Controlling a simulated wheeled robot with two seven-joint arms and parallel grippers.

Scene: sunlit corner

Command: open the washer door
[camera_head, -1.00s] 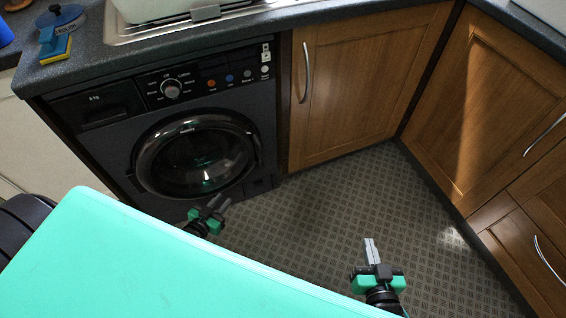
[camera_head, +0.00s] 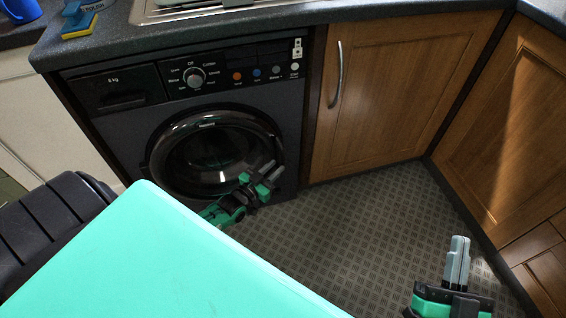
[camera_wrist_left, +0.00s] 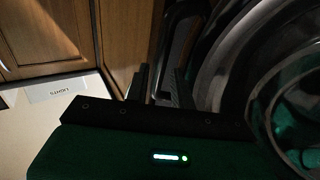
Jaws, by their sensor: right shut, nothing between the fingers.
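The washer (camera_head: 190,110) is a dark machine under the counter, and its round door (camera_head: 205,150) with a dark rim and glass looks shut. My left gripper (camera_head: 271,170) is open in front of the door's lower right edge. In the left wrist view its two fingers (camera_wrist_left: 162,84) stand apart beside the curved door rim (camera_wrist_left: 208,65). I see nothing clearly held between them, and I cannot tell whether they touch the rim. The glass (camera_wrist_left: 285,115) fills the right of that view. My right gripper (camera_head: 458,255) is shut and empty above the floor at the lower right.
Wooden cabinets (camera_head: 400,90) stand right of the washer, one with a metal handle (camera_head: 338,75). The patterned floor (camera_head: 350,225) is clear. A worktop (camera_head: 110,45) runs above the washer, with a blue and yellow sponge (camera_head: 80,24) on it.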

